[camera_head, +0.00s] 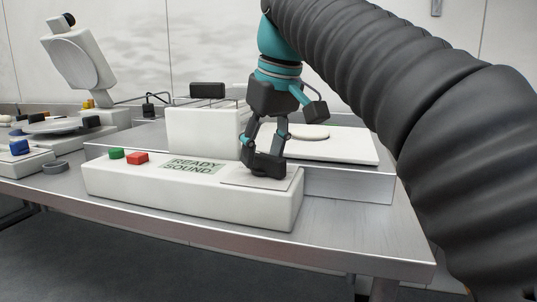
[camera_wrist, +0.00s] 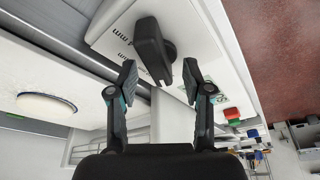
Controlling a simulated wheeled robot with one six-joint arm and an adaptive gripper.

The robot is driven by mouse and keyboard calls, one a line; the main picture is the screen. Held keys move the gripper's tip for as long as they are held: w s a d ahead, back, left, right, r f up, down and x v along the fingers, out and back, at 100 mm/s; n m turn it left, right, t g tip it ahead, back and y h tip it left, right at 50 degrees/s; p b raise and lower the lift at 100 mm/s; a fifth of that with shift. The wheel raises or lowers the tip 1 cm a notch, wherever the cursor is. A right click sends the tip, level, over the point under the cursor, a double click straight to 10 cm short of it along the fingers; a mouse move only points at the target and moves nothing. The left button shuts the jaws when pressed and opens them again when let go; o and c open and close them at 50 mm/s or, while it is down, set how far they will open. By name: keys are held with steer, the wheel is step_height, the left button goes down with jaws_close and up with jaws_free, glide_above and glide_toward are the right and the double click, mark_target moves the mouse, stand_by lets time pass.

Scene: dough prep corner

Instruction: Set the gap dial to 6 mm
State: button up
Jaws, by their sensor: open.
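The gap dial is a black bar-shaped knob (camera_wrist: 152,45) on a white panel (camera_wrist: 110,38) in the wrist view. Printed lettering beside it is cut up and too small to read, so I cannot tell its setting. My gripper (camera_wrist: 159,74) is open, with one finger on each side of the knob's near end and a visible gap on both sides. In the head view my gripper (camera_head: 264,160) points down at the right end of the white control box (camera_head: 190,195). There the dial is mostly hidden among the dark fingers.
The box has a green button (camera_head: 116,153), a red button (camera_head: 138,158) and a display (camera_head: 193,165) reading "READY SOUND". Behind are a white upright housing (camera_head: 200,132) and a white board (camera_head: 350,149) with a round pale disc (camera_head: 308,131). A scale-like device (camera_head: 80,60) stands back left.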

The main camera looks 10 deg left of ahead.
mark_target(263, 154)
steer(key=shift+v, duration=2.25)
